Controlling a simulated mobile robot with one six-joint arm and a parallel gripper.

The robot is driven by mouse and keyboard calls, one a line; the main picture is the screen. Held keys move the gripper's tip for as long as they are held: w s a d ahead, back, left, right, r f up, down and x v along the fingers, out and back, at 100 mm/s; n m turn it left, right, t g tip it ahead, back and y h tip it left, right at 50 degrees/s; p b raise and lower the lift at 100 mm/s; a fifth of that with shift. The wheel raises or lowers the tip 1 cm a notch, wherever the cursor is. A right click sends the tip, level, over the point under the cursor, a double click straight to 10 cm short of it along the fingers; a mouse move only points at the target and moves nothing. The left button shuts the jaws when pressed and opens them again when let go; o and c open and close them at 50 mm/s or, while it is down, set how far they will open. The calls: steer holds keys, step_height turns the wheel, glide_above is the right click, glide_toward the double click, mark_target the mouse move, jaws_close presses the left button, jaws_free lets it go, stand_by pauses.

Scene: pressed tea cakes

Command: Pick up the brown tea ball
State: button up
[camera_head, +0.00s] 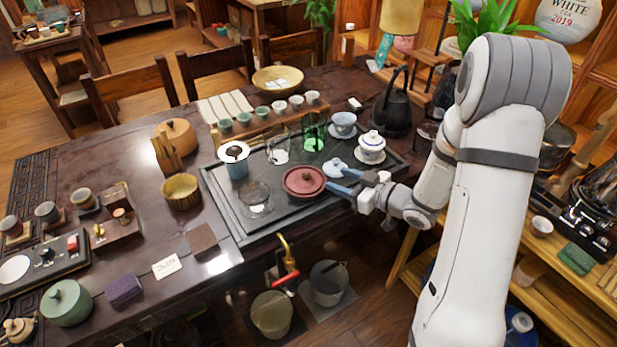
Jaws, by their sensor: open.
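My gripper (336,179) reaches in from the right, low over the black tea tray (235,208). Its two blue fingers are apart, with nothing visible held between them. A small blue-and-white lidded piece (333,166) is right behind the fingers, partly hidden. I cannot clearly make out a brown tea ball. A small brown roundish thing (119,213) sits on a wooden stand at the table's left, too small to identify, far from my gripper.
A black kettle (392,110) stands behind. A gold tap (286,255) rises at the front edge. A patch of dark tabletop (150,225) is clear left of the tray.

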mark_target(311, 176)
steer(key=shift+s+a+f+y, duration=0.2)
steer(key=shift+s+a+y, duration=0.1)
steer(key=shift+y, duration=0.1)
steer(key=shift+a, duration=0.2)
steer(key=x, duration=0.7)
steer(key=shift+s+a+f, duration=0.1)
steer(key=shift+s+a, duration=0.2)
steer(key=shift+a, duration=0.15)
steer(key=shift+c, duration=0.6)
steer(key=c, duration=0.9)
steer(key=shift+c, duration=0.2)
